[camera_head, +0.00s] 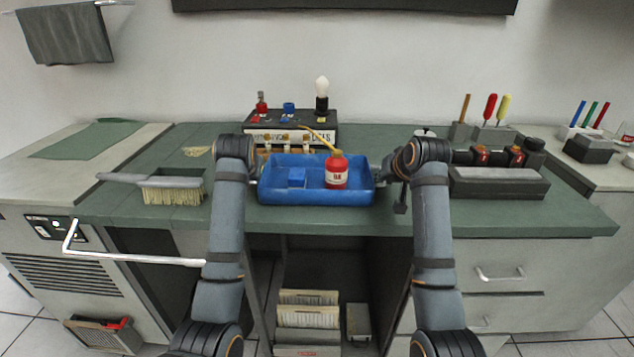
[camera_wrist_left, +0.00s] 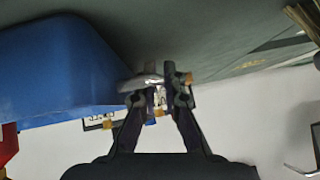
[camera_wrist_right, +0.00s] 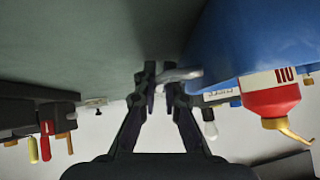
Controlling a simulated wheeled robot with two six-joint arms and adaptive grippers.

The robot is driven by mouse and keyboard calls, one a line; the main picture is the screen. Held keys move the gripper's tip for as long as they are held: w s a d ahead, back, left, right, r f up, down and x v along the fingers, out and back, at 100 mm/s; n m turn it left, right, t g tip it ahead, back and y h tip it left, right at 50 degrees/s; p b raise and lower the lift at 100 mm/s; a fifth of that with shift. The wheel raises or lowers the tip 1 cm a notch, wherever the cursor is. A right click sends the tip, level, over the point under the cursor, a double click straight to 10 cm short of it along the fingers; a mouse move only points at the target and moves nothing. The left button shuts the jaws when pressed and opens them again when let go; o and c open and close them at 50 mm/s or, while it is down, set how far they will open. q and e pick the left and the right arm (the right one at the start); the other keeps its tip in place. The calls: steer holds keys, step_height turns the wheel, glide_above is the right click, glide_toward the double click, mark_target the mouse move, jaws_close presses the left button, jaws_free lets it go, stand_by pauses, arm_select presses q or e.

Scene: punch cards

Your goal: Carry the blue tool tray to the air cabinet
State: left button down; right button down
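The blue tool tray (camera_head: 315,197) is at the middle of the green bench, level, with a small blue block (camera_head: 297,177) and a red oil bottle (camera_head: 337,172) inside. I cannot tell if it touches the bench. My left gripper (camera_wrist_left: 155,88) is shut on the metal handle at the tray's left end; the arm hides much of this in the head view. My right gripper (camera_wrist_right: 161,80) is shut on the handle at the right end (camera_wrist_right: 182,74). A pale cabinet with a vent grille (camera_head: 65,285), likely the air cabinet, stands at the left with a green mat (camera_head: 88,139) on top.
A brush (camera_head: 172,191) lies left of the tray, between it and the vented cabinet. A valve block with a bulb (camera_head: 290,128) stands behind the tray. A dark grey block (camera_head: 497,182) lies to the right. A white bar handle (camera_head: 135,257) sticks out at the lower left.

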arm_select(q)
steer(key=shift+r, duration=0.1)
arm_select(e)
steer(key=shift+r, duration=0.15)
